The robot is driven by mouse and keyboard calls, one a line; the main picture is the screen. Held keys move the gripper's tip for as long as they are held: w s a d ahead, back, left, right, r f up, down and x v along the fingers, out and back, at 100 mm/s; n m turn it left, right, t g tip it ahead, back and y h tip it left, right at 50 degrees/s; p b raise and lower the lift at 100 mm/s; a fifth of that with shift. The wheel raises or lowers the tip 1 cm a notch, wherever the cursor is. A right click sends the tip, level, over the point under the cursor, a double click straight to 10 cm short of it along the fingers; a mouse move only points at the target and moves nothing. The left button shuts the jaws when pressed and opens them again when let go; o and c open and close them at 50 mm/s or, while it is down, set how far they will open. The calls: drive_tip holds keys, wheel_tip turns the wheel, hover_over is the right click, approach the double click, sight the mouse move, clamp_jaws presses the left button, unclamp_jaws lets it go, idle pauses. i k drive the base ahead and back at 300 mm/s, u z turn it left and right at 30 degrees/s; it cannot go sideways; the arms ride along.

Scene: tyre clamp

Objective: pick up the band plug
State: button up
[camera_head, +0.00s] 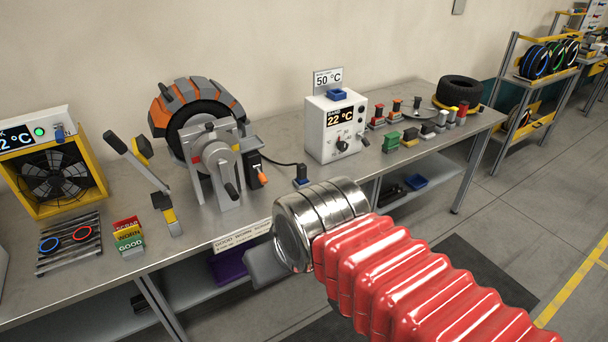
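The clamp holds an orange-and-grey ring-shaped band (180,105) around a dark tyre. My gripper (262,266) is in front of the bench edge, below and left of the plug, and apart from it. Only one grey finger part shows past my metal wrist; the rest is hidden, so its opening cannot be seen.
A white control box (336,125) reading 22 °C, with a blue socket-like piece (336,95) on top, stands right of the plug. Several small coloured blocks and a black tyre (459,91) lie farther right. A yellow-framed fan (57,173) stands left. The workbench (290,205) has bare room around the plug.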

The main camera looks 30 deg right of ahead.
sight(301, 169)
drive_tip(key=u, duration=0.1)
drive_tip(key=i, duration=1)
drive_tip(key=z, duration=0.1)
